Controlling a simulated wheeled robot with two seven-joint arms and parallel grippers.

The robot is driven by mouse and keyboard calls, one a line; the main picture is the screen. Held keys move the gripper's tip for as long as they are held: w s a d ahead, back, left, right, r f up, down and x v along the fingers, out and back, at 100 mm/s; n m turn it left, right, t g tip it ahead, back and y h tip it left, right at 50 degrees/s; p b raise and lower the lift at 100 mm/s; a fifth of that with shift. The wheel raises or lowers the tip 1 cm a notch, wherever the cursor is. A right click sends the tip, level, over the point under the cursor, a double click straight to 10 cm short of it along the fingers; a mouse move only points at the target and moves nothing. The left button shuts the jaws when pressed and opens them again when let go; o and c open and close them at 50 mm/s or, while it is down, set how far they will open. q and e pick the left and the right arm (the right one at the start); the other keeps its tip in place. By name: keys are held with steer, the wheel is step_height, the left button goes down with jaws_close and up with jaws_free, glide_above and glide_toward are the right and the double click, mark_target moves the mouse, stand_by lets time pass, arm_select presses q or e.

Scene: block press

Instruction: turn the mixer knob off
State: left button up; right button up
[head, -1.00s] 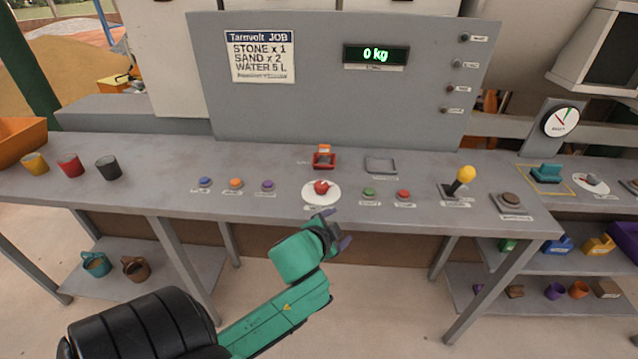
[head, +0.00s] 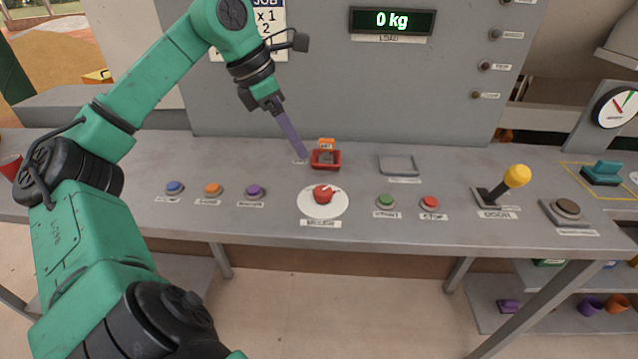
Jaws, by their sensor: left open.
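A red knob (head: 323,194) sits on a round white dial (head: 309,206) at the middle of the bench, with a small label in front of it that is hard to read. My left gripper (head: 293,138) points down above the bench, behind and a little left of the knob, apart from it. It is open and holds nothing; its fingers show nearly edge-on, as one purple-grey strip. The fingertips are close to the left side of a red-framed switch (head: 326,159). My right gripper is not in view.
An upright panel with a 0 kg display (head: 391,20) stands behind.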

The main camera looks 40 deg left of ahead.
mark_target(323, 190)
arm_select(q)
steer(key=x, duration=1.4)
steer(key=shift+s+d+f, duration=0.1)
steer(key=shift+s+f, duration=0.05)
steer(key=shift+s, duration=0.1)
steer(key=shift+c, duration=0.9)
jaws_close()
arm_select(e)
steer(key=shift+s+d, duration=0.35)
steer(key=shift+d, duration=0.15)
